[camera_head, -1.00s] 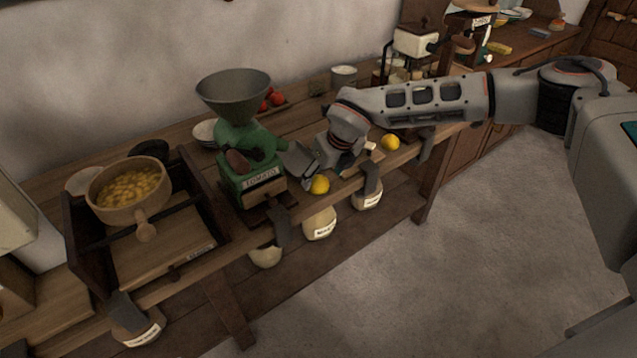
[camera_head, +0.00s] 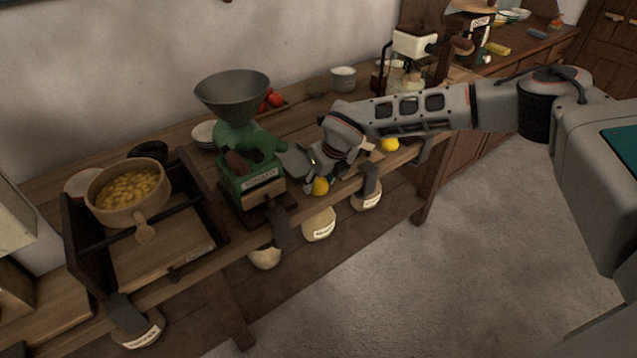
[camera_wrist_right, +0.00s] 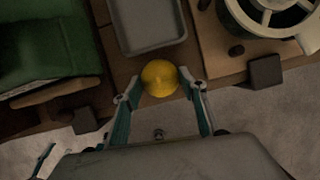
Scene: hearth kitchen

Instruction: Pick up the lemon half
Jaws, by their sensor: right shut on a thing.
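The yellow lemon half (camera_head: 320,187) is at the front edge of the wooden bench, just right of the green grinder. In the right wrist view the lemon half (camera_wrist_right: 160,78) shows its rounded yellow side between the two fingertips. My right gripper (camera_head: 313,183) reaches in from the right and is shut on it; the wrist view shows my right gripper (camera_wrist_right: 160,88) with a finger on either side of the fruit. Whether the lemon half still rests on the bench cannot be told. My left gripper is not in view.
The green grinder (camera_head: 234,136) stands close to my right gripper's left. Another yellow fruit (camera_head: 390,144) lies to the right, near the front edge. A grey tray (camera_wrist_right: 146,24) is just beyond the lemon half. A bowl (camera_head: 128,190) stands at left; labelled jars (camera_head: 319,224) sit below.

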